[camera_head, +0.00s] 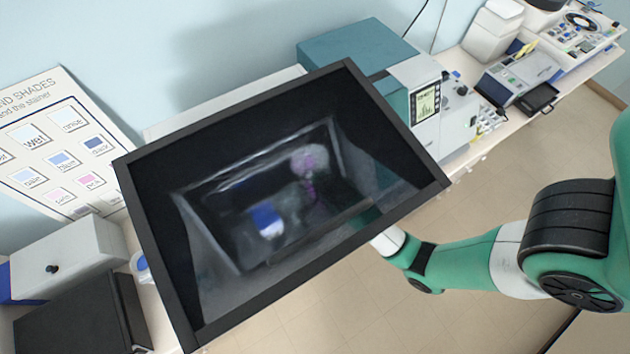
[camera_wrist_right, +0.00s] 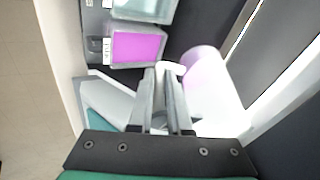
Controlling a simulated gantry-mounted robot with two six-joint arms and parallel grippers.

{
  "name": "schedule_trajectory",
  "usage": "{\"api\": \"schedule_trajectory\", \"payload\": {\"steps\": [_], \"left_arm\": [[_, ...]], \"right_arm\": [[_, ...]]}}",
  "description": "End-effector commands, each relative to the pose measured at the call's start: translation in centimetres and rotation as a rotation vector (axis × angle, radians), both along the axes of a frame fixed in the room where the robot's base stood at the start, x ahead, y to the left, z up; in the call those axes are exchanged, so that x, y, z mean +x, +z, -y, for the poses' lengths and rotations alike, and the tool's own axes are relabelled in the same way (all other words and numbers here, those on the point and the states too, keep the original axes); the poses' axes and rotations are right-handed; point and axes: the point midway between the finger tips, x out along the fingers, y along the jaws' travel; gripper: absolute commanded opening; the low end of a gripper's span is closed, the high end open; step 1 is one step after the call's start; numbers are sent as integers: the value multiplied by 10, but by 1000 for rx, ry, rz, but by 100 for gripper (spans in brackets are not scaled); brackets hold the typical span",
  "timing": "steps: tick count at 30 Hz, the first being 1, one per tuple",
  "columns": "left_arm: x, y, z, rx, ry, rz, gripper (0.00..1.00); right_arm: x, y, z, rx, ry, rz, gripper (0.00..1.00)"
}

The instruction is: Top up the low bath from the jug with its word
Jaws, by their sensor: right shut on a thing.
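In the right wrist view my right gripper (camera_wrist_right: 170,80) is shut on the pale jug (camera_wrist_right: 208,85), at what looks like its handle. The jug is whitish with a pink-violet tint and looks tilted. Close by is a bath with bright magenta liquid (camera_wrist_right: 137,47); a small white label beside it is too small to read. A bath with grey-teal liquid (camera_wrist_right: 145,8) is above it. In the head view the jug is a blurred pinkish shape (camera_head: 308,158) behind dark glass, with magenta patches below it. My right gripper is hidden there. My left gripper is not in view.
A large black-framed dark glass panel (camera_head: 151,254) covers the middle of the head view. A blurred blue-and-white thing (camera_head: 266,221) shows through it. A shade poster (camera_head: 62,140) stands at left. A machine with a small screen (camera_head: 427,103) stands behind at right.

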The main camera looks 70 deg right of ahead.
Motion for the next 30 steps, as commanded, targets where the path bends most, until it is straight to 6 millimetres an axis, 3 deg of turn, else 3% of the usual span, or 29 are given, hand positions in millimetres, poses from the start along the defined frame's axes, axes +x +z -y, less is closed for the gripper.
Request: {"api": "schedule_trajectory", "payload": {"steps": [6,15,22,30], "left_arm": [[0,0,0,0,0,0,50],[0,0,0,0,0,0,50],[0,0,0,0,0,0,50],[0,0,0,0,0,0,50]], "right_arm": [[-11,3,-1,24,2,-254,0],[-14,2,-2,28,1,-291,0],[-25,-2,-3,52,2,-521,0],[-26,-3,-3,53,2,-532,0]]}}
